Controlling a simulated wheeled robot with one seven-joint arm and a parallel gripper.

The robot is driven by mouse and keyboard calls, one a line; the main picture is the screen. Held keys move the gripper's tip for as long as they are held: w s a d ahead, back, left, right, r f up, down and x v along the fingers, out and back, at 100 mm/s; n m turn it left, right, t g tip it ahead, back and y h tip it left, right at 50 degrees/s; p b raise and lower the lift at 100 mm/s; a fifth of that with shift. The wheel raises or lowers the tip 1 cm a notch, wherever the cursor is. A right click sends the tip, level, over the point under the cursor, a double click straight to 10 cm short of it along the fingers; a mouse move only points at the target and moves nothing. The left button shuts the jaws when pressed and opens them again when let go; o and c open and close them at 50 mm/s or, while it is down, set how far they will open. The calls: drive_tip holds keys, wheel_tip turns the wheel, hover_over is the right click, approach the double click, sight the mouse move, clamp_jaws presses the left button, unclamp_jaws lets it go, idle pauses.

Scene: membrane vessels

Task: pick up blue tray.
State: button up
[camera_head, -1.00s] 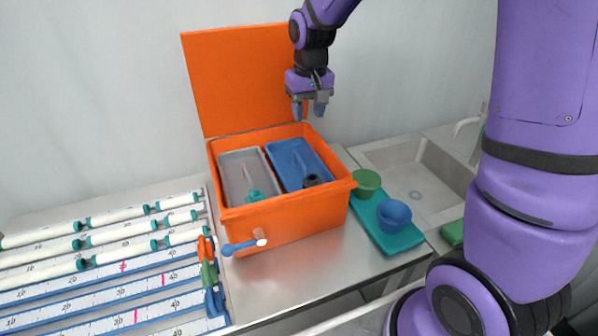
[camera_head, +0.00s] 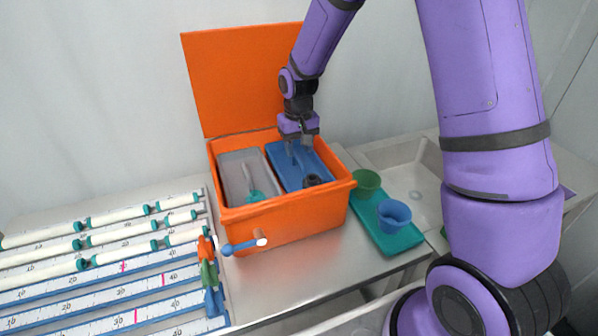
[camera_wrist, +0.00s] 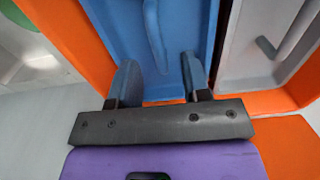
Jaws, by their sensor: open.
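The blue tray (camera_head: 318,177) lies in the right half of the open orange box (camera_head: 292,222), with a handle-like bar along its middle and a dark round part near its front end. My gripper (camera_head: 303,150) is over the back part of the blue tray, pointing down, and hides some of it. In the wrist view my gripper (camera_wrist: 160,82) is open, its two blue-grey fingers apart near the tray's end wall. The blue tray (camera_wrist: 178,20) shows between and beyond them. I cannot tell whether the fingers touch it.
A grey tray (camera_head: 232,180) lies beside the blue one in the box. The box's lid (camera_head: 240,85) stands open behind. To the right, a teal tray (camera_head: 400,241) holds a green cup (camera_head: 366,183) and a blue cup (camera_head: 393,217). Measuring tubes (camera_head: 130,222) lie left.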

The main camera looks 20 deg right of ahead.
sight(299, 158)
drive_tip(key=shift+d+f, duration=0.1)
drive_tip(key=shift+f, duration=2.25)
clamp_jaws()
drive_tip(key=shift+r, duration=0.1)
